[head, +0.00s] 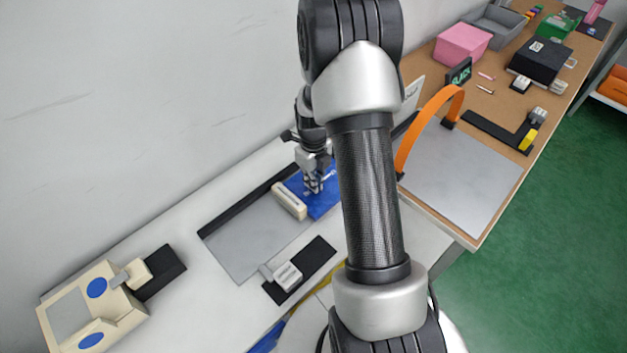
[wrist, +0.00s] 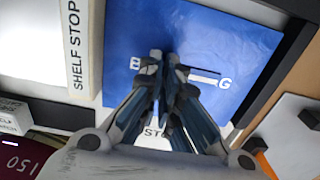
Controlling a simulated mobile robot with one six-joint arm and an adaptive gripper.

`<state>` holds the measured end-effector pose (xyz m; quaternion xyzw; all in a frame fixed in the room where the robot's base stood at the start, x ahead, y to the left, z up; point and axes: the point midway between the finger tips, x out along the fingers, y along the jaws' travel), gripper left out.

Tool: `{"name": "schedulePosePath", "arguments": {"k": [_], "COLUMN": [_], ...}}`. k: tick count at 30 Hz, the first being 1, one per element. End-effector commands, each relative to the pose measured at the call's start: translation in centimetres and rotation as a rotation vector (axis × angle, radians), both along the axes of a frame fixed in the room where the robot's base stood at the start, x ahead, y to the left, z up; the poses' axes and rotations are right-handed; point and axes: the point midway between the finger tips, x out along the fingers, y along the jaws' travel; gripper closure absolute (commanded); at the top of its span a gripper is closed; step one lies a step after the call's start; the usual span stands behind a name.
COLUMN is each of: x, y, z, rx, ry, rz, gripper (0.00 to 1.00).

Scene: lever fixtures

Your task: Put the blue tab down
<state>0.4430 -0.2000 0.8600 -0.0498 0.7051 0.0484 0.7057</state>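A flat blue piece (head: 323,203) with white lettering lies at the right end of the grey plate, beside a cream block (head: 289,201). It is the likeliest blue tab. In the wrist view the blue piece (wrist: 225,40) fills the upper middle, and its lettering is partly hidden by my fingers. My gripper (head: 313,186) points down over it. In the wrist view the two fingertips of my gripper (wrist: 165,58) are close together over the lettering, with no held object visible between them. I cannot tell whether they touch the surface.
The cream block, marked SHELF STOP (wrist: 78,50), stands left of the blue piece. The grey plate (head: 245,240) is mostly bare. A small lever fixture (head: 287,275) sits in front. A cream box with blue discs (head: 90,310) stands at left, an orange arch (head: 420,125) at right.

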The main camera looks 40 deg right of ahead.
Motion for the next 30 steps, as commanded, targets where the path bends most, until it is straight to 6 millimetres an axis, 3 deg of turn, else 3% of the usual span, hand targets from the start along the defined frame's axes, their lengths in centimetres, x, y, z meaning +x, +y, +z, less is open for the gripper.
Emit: {"name": "schedulePosePath", "arguments": {"k": [10,20,25,30], "x": [0.0,0.0,0.1,0.1], "y": [0.0,0.0,0.0,0.0], "z": [-0.1,0.0,1.9,5.7], "rx": [0.000,0.000,-0.001,-0.002], "ry": [0.000,0.000,-0.002,-0.003], "rz": [0.000,0.000,0.000,0.000], "gripper": [0.76,0.75,0.75,0.75]}}
